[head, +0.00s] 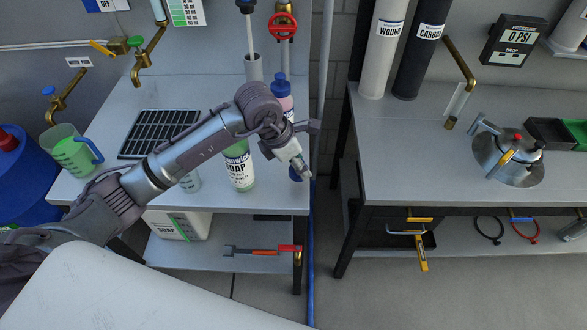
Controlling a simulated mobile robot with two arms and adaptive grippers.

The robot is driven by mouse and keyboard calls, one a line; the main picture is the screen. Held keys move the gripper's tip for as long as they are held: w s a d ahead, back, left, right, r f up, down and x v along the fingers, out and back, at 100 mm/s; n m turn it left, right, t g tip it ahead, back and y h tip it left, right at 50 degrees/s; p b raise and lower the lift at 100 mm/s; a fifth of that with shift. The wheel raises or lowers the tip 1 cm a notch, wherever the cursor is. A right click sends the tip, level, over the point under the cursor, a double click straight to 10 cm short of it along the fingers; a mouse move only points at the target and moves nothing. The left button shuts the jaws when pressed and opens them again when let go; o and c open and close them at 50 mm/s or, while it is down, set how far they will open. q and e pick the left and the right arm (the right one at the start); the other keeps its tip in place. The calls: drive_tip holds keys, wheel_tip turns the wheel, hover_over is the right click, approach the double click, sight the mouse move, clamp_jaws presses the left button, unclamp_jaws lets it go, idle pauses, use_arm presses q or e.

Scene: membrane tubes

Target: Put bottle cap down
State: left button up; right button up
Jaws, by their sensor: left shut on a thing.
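My left gripper (300,168) is above the right end of the left table, angled down and to the right, with its fingers shut. A small dark-blue piece, which looks like the bottle cap (294,174), shows at its fingertips, partly covered by them. The green-and-white soap bottle (240,168) stands upright on the table to the left of the gripper. My forearm hides its top. A pink bottle with a blue cap (281,90) stands behind the gripper, partly hidden by my arm. My right gripper is not in view.
The left table (225,203) also holds a dark grid drain (158,133), a green pitcher (72,150) and a small clear cup (190,181). A gap separates it from the right table (400,150), which bears a metal pot (508,158). A wrench (260,251) lies on the lower shelf.

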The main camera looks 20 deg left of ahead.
sight(290, 169)
use_arm(q)
drive_tip(key=shift+s+a+f, duration=0.1)
drive_tip(key=shift+a+f, duration=0.35)
drive_tip(key=shift+a, duration=0.2)
wheel_tip(290, 169, down, 3)
drive_tip(key=shift+f+p, duration=0.15)
drive_tip(key=shift+p, duration=0.55)
drive_tip(key=shift+f, duration=0.3)
drive_tip(key=shift+f, duration=0.2)
drive_tip(key=o, duration=0.7)
drive_tip(key=shift+r, duration=0.1)
